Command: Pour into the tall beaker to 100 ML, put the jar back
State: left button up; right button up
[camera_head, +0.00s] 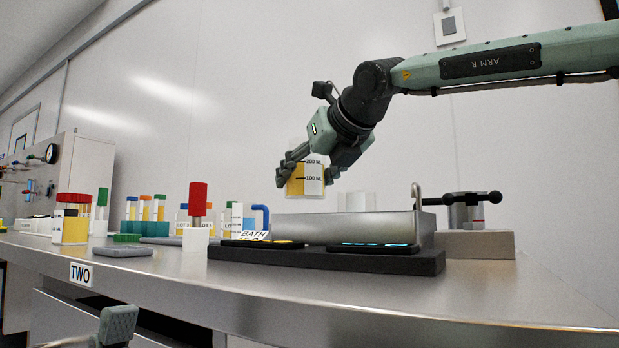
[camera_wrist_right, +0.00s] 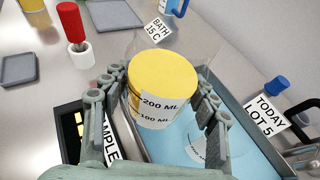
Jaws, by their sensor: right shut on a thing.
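My right gripper (camera_head: 291,165) is shut on a clear jar (camera_head: 313,183) with yellow contents, held raised and about upright over the left end of the steel bath (camera_head: 375,226). The jar's label reads 200 ML and 100 ML; it also shows in the right wrist view (camera_wrist_right: 158,112), with the yellow surface near the 200 ML mark. A clear vessel (camera_head: 357,201) stands at the bath behind its front wall; its lower part is hidden. I cannot tell whether this is the tall beaker. Part of my left gripper (camera_head: 115,326) shows low at the left, its jaws unclear.
A dark panel (camera_head: 440,262) lies before the bath. A red-handled tool in a white holder (camera_head: 196,240), a grey tray (camera_head: 122,251) and a red-lidded yellow jar (camera_head: 75,229) stand left. A clamp (camera_head: 470,210) stands right. The right bench front is bare.

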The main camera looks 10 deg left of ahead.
aim_at(324, 158)
jog(key=shift+s+d, duration=0.1)
jog(key=shift+w+d+r+m+y, duration=0.15)
jog(key=shift+d+r+m+y, duration=0.1)
jog(key=shift+d+m+y, duration=0.25)
jog(key=shift+w+d+r+m+y, duration=0.15)
jog(key=shift+r+m+y, duration=0.15)
jog(key=shift+m, duration=0.3)
jog(key=shift+d+r+m, duration=0.2)
jog(key=shift+m, duration=0.2)
jog(key=shift+a, duration=0.15)
jog(key=shift+r+y, duration=0.1)
jog(key=shift+y, duration=0.3)
jog(key=shift+w+d+r+m, duration=0.1)
jog(key=shift+d+r+m, duration=0.1)
jog(key=shift+d+m, duration=0.15)
jog(key=shift+w+d+r+m+y, duration=0.15)
jog(key=shift+d+r+m+y, duration=0.3)
jog(key=shift+r+m+y, duration=0.25)
jog(key=shift+m, duration=0.25)
jog(key=shift+r+m+y, duration=0.3)
jog(key=shift+r+m, duration=0.05)
jog(key=shift+m, duration=0.15)
